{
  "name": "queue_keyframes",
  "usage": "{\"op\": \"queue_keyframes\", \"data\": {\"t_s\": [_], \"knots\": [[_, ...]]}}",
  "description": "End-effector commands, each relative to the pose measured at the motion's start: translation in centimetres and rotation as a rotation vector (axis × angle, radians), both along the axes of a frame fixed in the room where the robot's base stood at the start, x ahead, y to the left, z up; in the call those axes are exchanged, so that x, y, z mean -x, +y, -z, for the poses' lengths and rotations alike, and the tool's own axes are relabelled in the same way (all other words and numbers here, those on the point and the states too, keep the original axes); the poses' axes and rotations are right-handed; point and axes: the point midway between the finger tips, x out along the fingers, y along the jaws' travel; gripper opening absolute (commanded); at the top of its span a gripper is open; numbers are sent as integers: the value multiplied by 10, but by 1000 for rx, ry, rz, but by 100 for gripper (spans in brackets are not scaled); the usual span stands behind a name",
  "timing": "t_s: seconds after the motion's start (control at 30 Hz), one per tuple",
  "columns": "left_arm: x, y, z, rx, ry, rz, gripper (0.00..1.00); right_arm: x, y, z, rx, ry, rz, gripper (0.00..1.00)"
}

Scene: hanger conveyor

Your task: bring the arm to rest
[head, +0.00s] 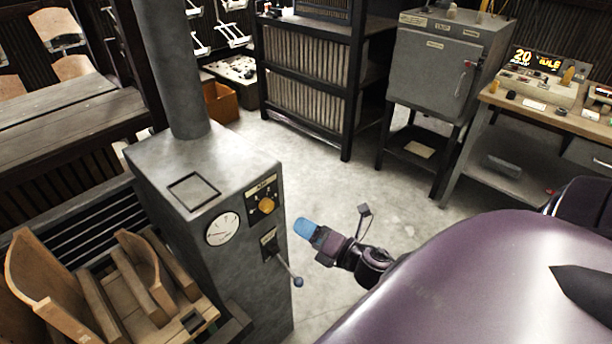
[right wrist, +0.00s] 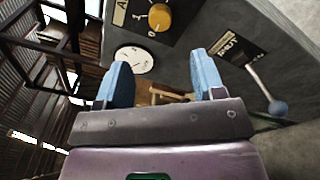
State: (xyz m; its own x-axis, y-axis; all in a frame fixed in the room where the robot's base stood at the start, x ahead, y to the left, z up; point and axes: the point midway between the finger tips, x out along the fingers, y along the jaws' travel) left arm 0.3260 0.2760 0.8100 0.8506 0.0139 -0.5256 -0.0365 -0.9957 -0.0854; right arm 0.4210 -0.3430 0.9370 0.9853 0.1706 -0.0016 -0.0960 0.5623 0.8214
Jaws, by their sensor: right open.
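My right gripper (head: 306,229) is to the right of a grey metal control box (head: 190,165) in the head view, close to its front face. Its blue fingers are spread apart with nothing between them in the right wrist view (right wrist: 165,85). The box carries a white dial (head: 222,229), a yellow knob (head: 266,205) and a lever with a blue-grey ball end (head: 298,282). The lever points down and outward, apart from the fingers. The knob (right wrist: 159,18) and lever ball (right wrist: 277,108) also show in the right wrist view. My left gripper is not in view.
Curved wooden pieces (head: 50,285) stand on slats left of the box. A dark shelf rack (head: 350,95), a grey cabinet (head: 432,65) and a workbench (head: 530,110) stand at the back. The concrete floor (head: 320,175) between them is clear.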

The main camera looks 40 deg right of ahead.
Motion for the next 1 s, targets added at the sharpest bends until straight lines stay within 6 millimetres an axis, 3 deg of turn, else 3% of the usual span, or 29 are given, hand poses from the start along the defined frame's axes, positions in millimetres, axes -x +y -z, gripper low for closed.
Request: {"op": "queue_keyframes", "data": {"t_s": [0.4, 0.57, 0.67, 0.77, 1.0], "knots": [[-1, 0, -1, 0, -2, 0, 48, 0, 0, 0, -4, 1, 0, 62], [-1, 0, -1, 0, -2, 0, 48, -1, -4, 1, -100, 22, 24, 62], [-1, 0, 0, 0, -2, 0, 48, -2, -12, 3, -300, 57, 84, 62], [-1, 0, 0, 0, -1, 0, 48, -2, -18, 10, -610, 109, 168, 62], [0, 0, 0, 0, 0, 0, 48, 24, -2, 60, -1390, 282, 409, 62]]}}
